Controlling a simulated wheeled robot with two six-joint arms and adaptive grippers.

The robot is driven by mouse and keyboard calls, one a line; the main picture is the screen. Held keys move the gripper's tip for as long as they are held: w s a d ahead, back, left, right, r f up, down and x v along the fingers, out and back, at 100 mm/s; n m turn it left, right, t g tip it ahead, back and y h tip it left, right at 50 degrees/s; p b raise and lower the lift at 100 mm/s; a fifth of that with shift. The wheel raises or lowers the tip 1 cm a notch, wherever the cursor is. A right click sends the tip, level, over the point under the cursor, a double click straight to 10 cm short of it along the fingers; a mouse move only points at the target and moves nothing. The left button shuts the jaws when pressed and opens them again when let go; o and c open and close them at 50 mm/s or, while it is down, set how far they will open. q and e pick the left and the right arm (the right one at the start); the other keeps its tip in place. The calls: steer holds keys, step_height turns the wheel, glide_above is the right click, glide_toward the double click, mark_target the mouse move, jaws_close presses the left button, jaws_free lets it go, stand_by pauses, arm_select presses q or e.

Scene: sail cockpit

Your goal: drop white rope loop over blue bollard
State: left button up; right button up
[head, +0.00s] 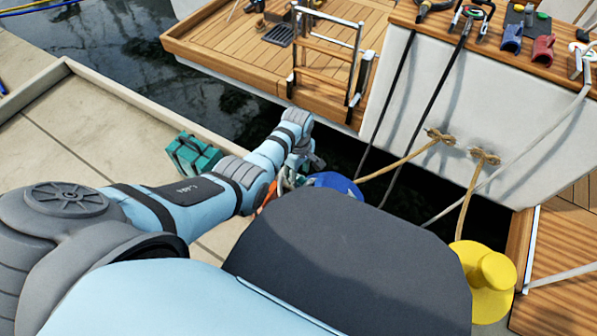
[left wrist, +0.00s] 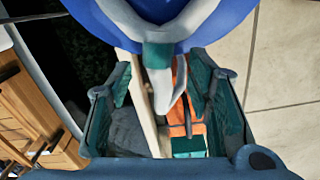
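The blue bollard (head: 336,183) stands past my left forearm in the head view, partly hidden by a dark grey part in front. It fills the top of the left wrist view (left wrist: 215,22). The white rope loop (left wrist: 178,28) curves across the bollard's blue surface there, with a teal band and a short tail hanging below. In the head view a small pale piece of it (head: 285,182) shows beside the bollard. Whether it passes all the way around is hidden. My left gripper (left wrist: 160,82) is open, its fingers apart on either side of the tail. My right gripper is out of view.
An orange item with dark straps (left wrist: 186,105) lies below the gripper. A teal crate (head: 193,155) stands on the concrete quay left of my arm. A yellow bollard (head: 486,278) with tan rope is at right. Dark water separates the quay from the boat's wooden deck (head: 235,45) and ladder (head: 327,52).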

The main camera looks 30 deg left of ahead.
arm_select(q)
step_height(320, 180, up, 12)
stand_by(0.5)
stand_by(0.6)
